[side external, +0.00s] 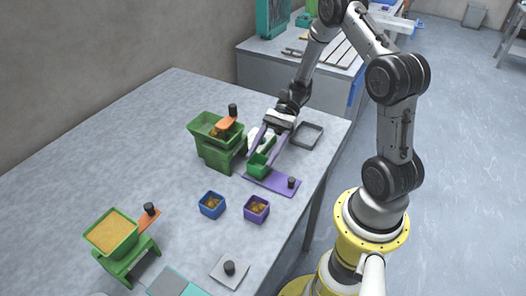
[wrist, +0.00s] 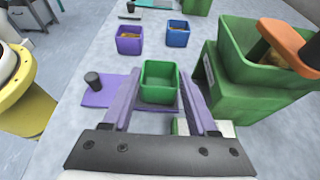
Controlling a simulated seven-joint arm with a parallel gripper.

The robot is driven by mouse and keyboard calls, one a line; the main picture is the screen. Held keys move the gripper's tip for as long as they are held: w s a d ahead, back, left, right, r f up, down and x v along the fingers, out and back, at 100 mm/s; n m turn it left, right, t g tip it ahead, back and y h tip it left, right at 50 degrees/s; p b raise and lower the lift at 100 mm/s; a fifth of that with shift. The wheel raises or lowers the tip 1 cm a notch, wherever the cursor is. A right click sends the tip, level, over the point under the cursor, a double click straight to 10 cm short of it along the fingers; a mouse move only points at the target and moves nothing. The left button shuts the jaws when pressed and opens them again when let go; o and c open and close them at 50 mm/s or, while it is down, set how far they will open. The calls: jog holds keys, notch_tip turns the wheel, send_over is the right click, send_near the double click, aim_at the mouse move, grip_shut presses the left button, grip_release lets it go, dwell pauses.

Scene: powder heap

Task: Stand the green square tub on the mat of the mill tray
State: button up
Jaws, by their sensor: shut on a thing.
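The green square tub (side external: 258,169) is between the purple fingers of my gripper (side external: 261,160), which is shut on it. In the wrist view the tub (wrist: 160,93) is upright between the fingertips, and its inside looks empty. A flat purple plate (side external: 276,183) with a black knob lies under or just beside the tub; in the wrist view the plate (wrist: 104,94) extends on both sides of it. I cannot tell whether the tub touches the plate. No part is clearly marked as the mill tray's mat.
A green hopper stand (side external: 213,152) with an orange slide is close left of my gripper. Blue (side external: 211,208) and purple (side external: 256,211) tubs hold brown powder. A dark tray (side external: 318,127) lies behind. A filled green hopper (side external: 112,236), grey plate (side external: 222,276) and teal mat (side external: 166,283) are at the front.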

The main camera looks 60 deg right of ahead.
jog(key=shift+f, duration=0.15)
jog(key=o, duration=1.6)
jog(key=shift+c, duration=0.2)
jog(key=shift+r, duration=3.5)
jog(key=shift+a, duration=0.1)
